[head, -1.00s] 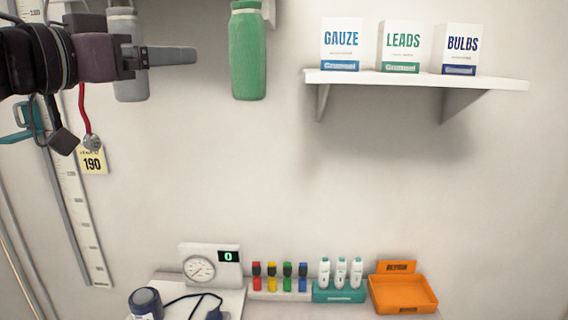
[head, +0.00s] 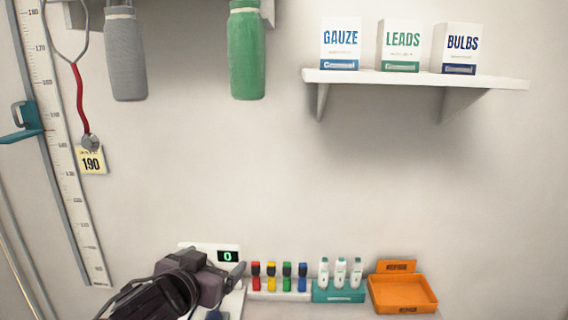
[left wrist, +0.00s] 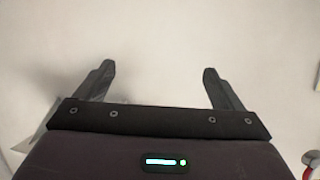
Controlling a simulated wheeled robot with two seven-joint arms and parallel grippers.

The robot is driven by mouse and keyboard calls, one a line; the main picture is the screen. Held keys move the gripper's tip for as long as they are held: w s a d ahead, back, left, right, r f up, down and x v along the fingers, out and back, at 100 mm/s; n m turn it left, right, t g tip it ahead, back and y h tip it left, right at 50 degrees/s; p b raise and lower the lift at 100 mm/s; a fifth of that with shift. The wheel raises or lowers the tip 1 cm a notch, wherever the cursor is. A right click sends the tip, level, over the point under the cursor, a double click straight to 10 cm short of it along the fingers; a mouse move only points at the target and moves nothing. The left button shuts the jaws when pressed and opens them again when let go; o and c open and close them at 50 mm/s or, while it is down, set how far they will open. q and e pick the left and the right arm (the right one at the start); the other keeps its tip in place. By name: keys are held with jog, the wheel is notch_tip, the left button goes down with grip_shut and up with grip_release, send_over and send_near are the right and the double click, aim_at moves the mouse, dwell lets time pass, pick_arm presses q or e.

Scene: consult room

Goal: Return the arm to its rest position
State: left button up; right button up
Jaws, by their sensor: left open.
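My right gripper does not show in either view.
A stethoscope (head: 77,100) and two hanging sleeves, grey (head: 125,55) and green (head: 247,55), are at upper left. A shelf (head: 415,79) with three boxes is at upper right. Coloured bottles (head: 271,275), white bottles (head: 340,272) and an orange tray (head: 404,306) stand below.

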pick_arm(q)
jog(key=s+a+f+n+g+y, duration=0.1)
jog(key=s+a+f+g, duration=0.15)
jog(key=s+f, duration=0.55)
jog(key=s+a+f+g+y, duration=0.1)
jog(key=s+f+g, duration=0.3)
jog(key=s+f, duration=0.4)
jog(key=s+a+f+n+g+y, duration=0.15)
jog(key=s+f+g, duration=0.25)
jog(key=s+f, duration=0.4)
notch_tip(320, 180, down, 37)
jog(key=s+g+b, duration=0.1)
jog(key=s+b, duration=0.2)
jog(key=b, duration=0.2)
jog(key=s+a+f+b, duration=0.2)
jog(key=s+f, duration=0.7)
jog(key=f, duration=0.1)
jog(key=s+a+f+m+g+b, duration=0.1)
jog(key=s+a+f+b, duration=0.1)
jog(key=s+f, duration=0.7)
jog(key=shift+s+a+f, duration=0.15)
jog(key=shift+s+f, duration=0.05)
jog(key=shift+f, duration=0.55)
jog(key=shift+g, duration=0.25)
